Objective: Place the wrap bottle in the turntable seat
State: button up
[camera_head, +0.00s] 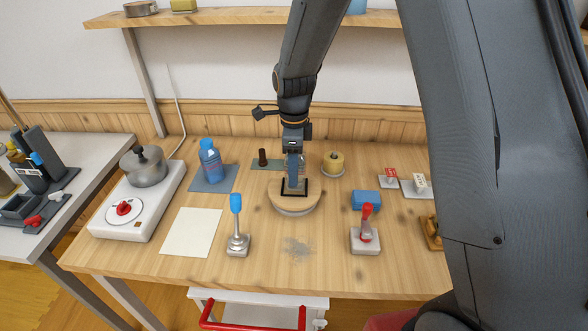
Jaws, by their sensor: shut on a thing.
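My gripper (294,182) points down over the round wooden turntable (296,208) at the middle of the table. It is shut on a bottle (302,166), which I take to be the wrap bottle. My fingers hide most of this bottle. Its lower end is at or just above the dark square seat (286,191) on the turntable; I cannot tell whether it touches. A blue bottle (210,160) with a blue cap stands upright on a grey-blue mat (226,179) to the left.
A pot (146,168) sits on a white hotplate (124,224) at left. A pale sheet (191,232) lies flat.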

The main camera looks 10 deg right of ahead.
jog(key=shift+f, duration=0.5)
jog(key=shift+f, duration=0.15)
jog(key=o, duration=1.2)
jog(key=shift+o, duration=0.2)
notch_tip(320, 180, up, 12)
jog(key=b, duration=0.3)
